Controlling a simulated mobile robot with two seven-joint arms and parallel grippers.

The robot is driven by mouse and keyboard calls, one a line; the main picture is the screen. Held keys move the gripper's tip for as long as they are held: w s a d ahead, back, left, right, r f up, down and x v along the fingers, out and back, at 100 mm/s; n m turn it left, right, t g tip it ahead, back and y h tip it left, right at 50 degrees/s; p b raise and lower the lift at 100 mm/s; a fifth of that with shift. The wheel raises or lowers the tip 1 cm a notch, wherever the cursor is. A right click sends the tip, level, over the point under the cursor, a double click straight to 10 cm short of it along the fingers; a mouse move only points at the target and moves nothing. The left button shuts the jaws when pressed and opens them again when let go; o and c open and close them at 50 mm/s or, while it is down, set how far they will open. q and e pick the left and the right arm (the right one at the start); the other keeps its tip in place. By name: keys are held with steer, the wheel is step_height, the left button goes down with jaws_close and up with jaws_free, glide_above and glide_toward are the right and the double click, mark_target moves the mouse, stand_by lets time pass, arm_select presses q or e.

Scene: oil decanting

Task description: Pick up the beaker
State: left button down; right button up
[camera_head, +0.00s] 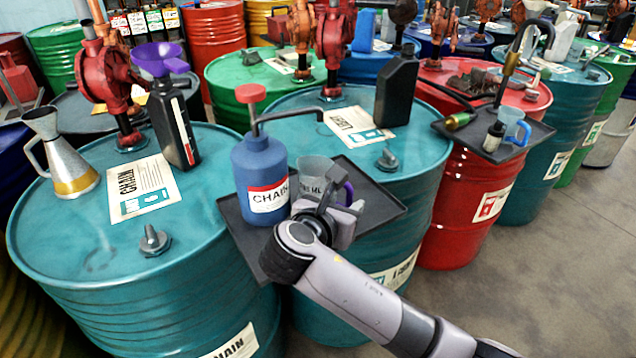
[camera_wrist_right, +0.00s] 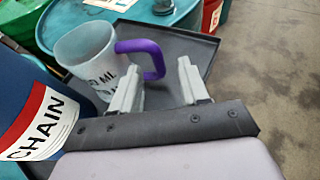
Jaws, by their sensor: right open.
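The beaker (camera_head: 316,169) is a translucent cup with dark lettering and a purple handle. It stands upright on a black tray (camera_head: 384,201), beside a blue pump can labelled CHAIN (camera_head: 259,163). In the right wrist view the beaker (camera_wrist_right: 88,52) is just beyond my fingers, its purple handle turned to the right. My right gripper (camera_head: 338,200) is open at the near side of the beaker. In the wrist view the handle shows between and beyond the two fingertips of the gripper (camera_wrist_right: 160,78); I cannot tell whether they touch it. My left gripper is not in view.
The tray sits between two teal drums (camera_head: 80,245). The CHAIN can (camera_wrist_right: 40,122) is close on the left of my gripper. A black bottle (camera_head: 397,92) stands behind. A red drum (camera_head: 452,205) holds another tray. Open floor (camera_head: 560,260) lies to the right.

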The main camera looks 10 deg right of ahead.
steer(key=shift+x, duration=0.9)
jaws_close()
steer(key=shift+r, duration=0.15)
